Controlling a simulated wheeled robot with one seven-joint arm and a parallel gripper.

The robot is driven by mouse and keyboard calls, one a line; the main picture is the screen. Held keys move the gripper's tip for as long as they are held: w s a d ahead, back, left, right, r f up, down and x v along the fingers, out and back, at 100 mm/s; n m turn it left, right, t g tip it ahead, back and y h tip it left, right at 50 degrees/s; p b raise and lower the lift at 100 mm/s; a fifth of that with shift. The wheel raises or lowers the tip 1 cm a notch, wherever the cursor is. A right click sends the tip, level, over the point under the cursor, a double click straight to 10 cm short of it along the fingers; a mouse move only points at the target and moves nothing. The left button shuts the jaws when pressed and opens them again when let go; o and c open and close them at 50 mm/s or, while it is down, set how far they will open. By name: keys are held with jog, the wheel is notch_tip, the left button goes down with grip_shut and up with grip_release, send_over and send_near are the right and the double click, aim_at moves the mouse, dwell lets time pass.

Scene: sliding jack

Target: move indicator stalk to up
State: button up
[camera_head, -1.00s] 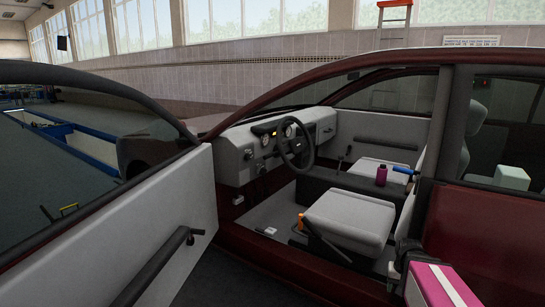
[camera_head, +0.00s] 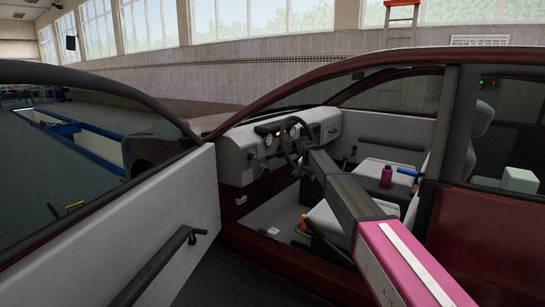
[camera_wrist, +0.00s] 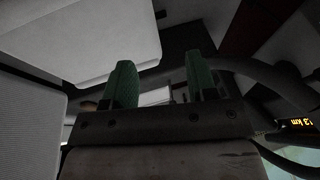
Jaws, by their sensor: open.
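The steering wheel (camera_head: 291,150) stands in front of the grey dashboard of the dark red car. I cannot pick out the indicator stalk for certain in either view. My arm reaches in through the open door, and its far end is beside the wheel. In the head view my gripper's fingers are too small and hidden to make out. In the wrist view my gripper (camera_wrist: 161,80) shows two green fingers standing apart, with nothing visibly held between them. A dark curved bar, likely the wheel rim (camera_wrist: 272,80), passes to the right of the fingers.
The open door (camera_head: 165,215) stands at left, the door pillar (camera_head: 442,150) at right. A purple bottle (camera_head: 386,175) and a blue-handled item (camera_head: 408,172) lie by the far seat. A lit display (camera_wrist: 297,123) shows at right in the wrist view.

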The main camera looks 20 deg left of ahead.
jog(key=t+y, duration=0.1)
send_near(271, 155)
jog(key=shift+m, duration=0.4)
jog(key=x, duration=0.9)
jog(key=shift+w+a+f, duration=0.1)
jog(key=shift+w+f, duration=0.2)
